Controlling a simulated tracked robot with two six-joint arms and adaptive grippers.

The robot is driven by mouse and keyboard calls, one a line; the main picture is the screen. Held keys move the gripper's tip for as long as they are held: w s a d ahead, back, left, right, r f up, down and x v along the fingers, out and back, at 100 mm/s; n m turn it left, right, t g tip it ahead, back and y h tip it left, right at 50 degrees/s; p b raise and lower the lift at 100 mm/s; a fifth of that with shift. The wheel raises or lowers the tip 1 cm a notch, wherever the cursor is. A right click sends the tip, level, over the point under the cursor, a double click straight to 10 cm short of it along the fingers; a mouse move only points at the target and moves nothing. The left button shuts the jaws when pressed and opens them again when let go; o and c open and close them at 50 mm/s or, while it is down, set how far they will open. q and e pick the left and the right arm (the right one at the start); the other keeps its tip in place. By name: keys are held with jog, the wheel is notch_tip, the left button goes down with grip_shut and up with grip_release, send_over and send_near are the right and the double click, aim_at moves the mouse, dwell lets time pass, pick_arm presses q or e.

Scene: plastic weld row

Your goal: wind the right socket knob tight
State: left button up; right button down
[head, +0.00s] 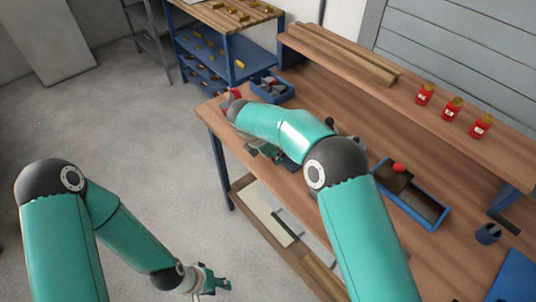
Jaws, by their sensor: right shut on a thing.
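My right arm reaches over the workbench (320,108), and its forearm covers much of the work area. My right gripper (268,151) shows only in part below the forearm, near the bench's front edge. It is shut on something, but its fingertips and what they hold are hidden. I cannot make out the right socket knob for certain. Blue and dark parts show beside the gripper, mostly covered. My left gripper (220,284) hangs low over the floor, away from the bench; it is too small to tell whether it is open or shut.
A blue tray (432,222) holds a dark block with a red ball-shaped top (399,168). A blue bin (272,98) with grey parts stands at the far left of the bench. Several red bottles (452,108) stand on the raised shelf. A dark blue cup (489,234) stands at right.

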jog(key=shift+s+d+f+m+t+y+b, duration=0.15)
jog(key=shift+t+y+b, duration=0.4)
jog(key=shift+b, duration=1.7)
jog(key=shift+s+d+f+m+t+y+b, duration=0.2)
jog(key=shift+t+b, duration=0.5)
jog(key=shift+b, duration=1.5)
jog(key=shift+w+a+f+m+t+y+b, duration=0.15)
jog(key=shift+t+y+b, duration=0.45)
jog(key=shift+b, duration=1.65)
jog(key=shift+s+d+r+t+b, duration=0.15)
jog(key=shift+r+t+b, duration=0.15)
jog(key=shift+b, duration=0.25)
jog(key=shift+r, duration=0.1)
jog(key=c, duration=0.9)
grip_release()
jog(key=shift+o, duration=0.2)
jog(key=shift+r, duration=0.1)
